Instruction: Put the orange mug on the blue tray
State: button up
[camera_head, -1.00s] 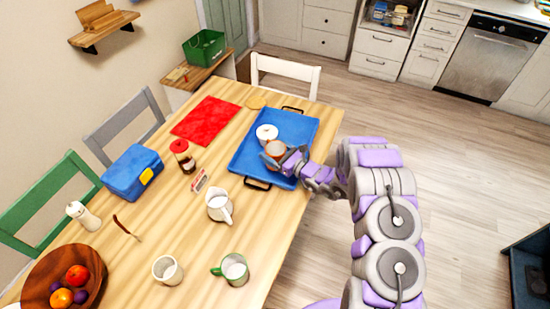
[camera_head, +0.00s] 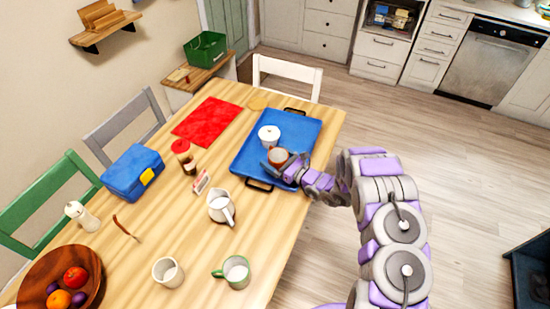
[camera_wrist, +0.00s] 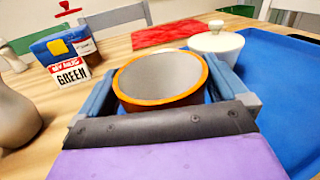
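The orange mug (camera_head: 279,157) is upright over the near part of the blue tray (camera_head: 304,133). My gripper (camera_head: 281,164) has its fingers on both sides of the mug, shut on it. In the wrist view, the mug's orange rim and grey inside (camera_wrist: 160,78) show between the two fingers (camera_wrist: 160,85), with the blue tray (camera_wrist: 282,85) to the right. The mug's base is hidden, so I cannot tell whether it touches the tray.
A white lidded pot (camera_head: 269,134) stands on the tray just behind the mug. A white jug (camera_head: 221,207), a sign (camera_head: 201,183) and a jar (camera_head: 187,160) stand to the left. The tray's right and far parts are clear.

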jog(key=shift+d+r, duration=0.2)
jog(key=shift+d, duration=0.45)
jog(key=p+v, duration=0.2)
jog(key=v, duration=0.9)
jog(key=shift+s+d, duration=0.2)
jog(key=shift+d, duration=0.05)
jog(key=shift+a+r, duration=0.1)
jog(key=shift+a, duration=0.05)
jog(key=s+a+r+n+g+y, duration=0.1)
jog(key=s+a+r+n+g, duration=0.35)
jog(key=s+r+n, duration=0.35)
jog(key=s+a+r+n+g, duration=0.3)
jog(key=s+r+g, duration=0.3)
jog(key=r, duration=0.4)
jog(key=s+d+r+n+g+h, duration=0.1)
jog(key=s+r+n+g+h, duration=0.2)
jog(key=s, duration=0.5)
jog(key=s+d+r+n+g+h, duration=0.1)
jog(key=s+r+n+g+h, duration=0.15)
jog(key=s+r+n, duration=0.35)
jog(key=s+d+r+n+t+h, duration=0.1)
jog(key=s+d+n+t+h, duration=0.2)
jog(key=s+d+h, duration=0.7)
jog(key=s+d+n, duration=0.2)
jog(key=s+d, duration=0.2)
jog(key=s, duration=0.1)
jog(key=shift+d+r+t, duration=0.3)
jog(key=shift+d+r, duration=0.05)
jog(key=shift+r, duration=0.05)
